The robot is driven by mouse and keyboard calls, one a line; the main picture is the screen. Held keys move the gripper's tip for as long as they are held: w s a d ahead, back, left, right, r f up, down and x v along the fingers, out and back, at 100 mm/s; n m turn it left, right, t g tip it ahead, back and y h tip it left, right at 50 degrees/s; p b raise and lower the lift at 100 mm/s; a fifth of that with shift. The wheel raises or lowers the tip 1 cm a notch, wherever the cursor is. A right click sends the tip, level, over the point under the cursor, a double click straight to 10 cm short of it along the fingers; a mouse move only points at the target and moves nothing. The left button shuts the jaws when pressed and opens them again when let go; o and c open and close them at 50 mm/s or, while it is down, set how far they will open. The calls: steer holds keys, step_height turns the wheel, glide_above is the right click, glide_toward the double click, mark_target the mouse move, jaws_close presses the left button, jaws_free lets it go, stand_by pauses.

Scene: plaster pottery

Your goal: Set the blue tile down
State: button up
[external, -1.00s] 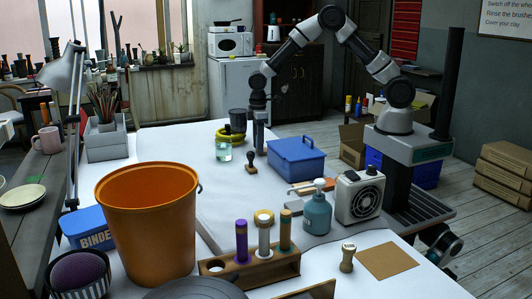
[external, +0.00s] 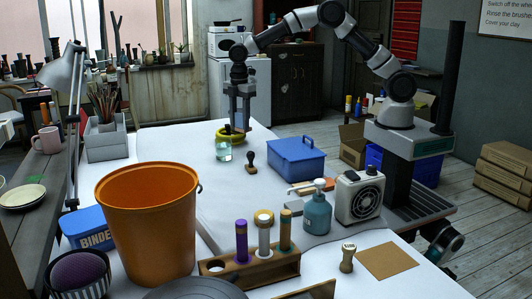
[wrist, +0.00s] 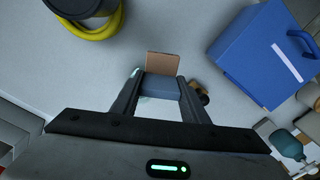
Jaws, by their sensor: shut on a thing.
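My gripper (external: 240,123) points down above the far part of the white table in the external view. It is shut on the blue tile (external: 240,119), which shows as a small bluish patch between its fingers. In the wrist view my gripper (wrist: 160,88) has a grey-blue face of the tile (wrist: 160,92) between its fingers. A brown square (wrist: 162,64) shows just beyond the fingertips; I cannot tell whether it is part of the tile or a separate thing. The gap between tile and table is hard to judge.
A yellow ring (external: 229,136) and a glass jar (external: 223,151) are close to my gripper. A stamp (external: 250,160) and a blue box (external: 296,156) are to the right. White table is bare left of the jar.

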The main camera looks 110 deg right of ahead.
steer(key=w+a+n+p, duration=0.1)
steer(key=w+a+n, duration=0.4)
steer(key=w+n, duration=0.45)
steer(key=w+a+n, duration=0.5)
steer(key=w+n, duration=0.1)
steer(key=n, duration=0.6)
step_height(320, 180, down, 10)
steer(key=shift+s+a+f+b, duration=0.1)
steer(key=shift+f+b, duration=0.1)
steer(key=shift+b, duration=0.6)
steer(key=shift+f, duration=0.2)
steer(key=o, duration=1.1)
